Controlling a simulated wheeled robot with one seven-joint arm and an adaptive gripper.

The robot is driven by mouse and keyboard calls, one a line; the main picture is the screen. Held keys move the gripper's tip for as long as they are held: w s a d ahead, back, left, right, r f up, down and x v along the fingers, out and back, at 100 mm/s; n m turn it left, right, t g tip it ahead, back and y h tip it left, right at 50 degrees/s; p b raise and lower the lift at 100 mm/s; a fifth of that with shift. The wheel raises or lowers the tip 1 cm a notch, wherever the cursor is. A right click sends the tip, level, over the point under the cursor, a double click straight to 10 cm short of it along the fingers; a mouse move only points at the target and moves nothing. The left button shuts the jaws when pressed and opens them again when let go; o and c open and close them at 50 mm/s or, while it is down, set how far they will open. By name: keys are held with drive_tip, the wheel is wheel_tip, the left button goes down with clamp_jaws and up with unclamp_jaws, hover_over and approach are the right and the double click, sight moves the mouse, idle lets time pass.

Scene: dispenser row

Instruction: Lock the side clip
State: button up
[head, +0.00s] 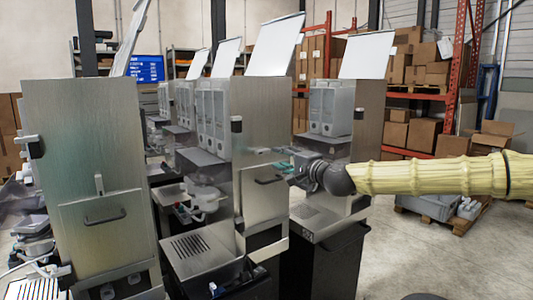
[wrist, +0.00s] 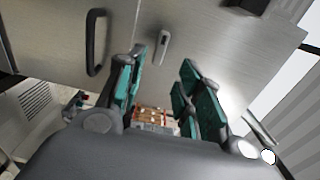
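The side clip (wrist: 163,47) is a small grey lever on the brushed metal side panel of the middle dispenser (head: 262,110). In the wrist view it lies roughly parallel to the black handle (wrist: 95,42) on its left. My gripper (wrist: 165,82) is open, with its teal-padded fingers spread on either side of the clip's line. The clip shows ahead of the gap between them, and I see nothing held. In the head view my gripper (head: 277,160) is close to that side panel, above the handle. The clip is hard to make out there.
The left dispenser (head: 85,140) has its own upright clip (head: 99,183) above a handle. Another dispenser (head: 355,130) stands close behind my gripper, so the gap is narrow. Shelves with boxes (head: 408,132) stand behind. Floor at the right is partly clear.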

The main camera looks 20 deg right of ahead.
sight(266, 152)
drive_tip(key=shift+p+x, duration=1.05)
drive_tip(key=shift+x, duration=3.35)
drive_tip(key=shift+f, duration=0.1)
clamp_jaws()
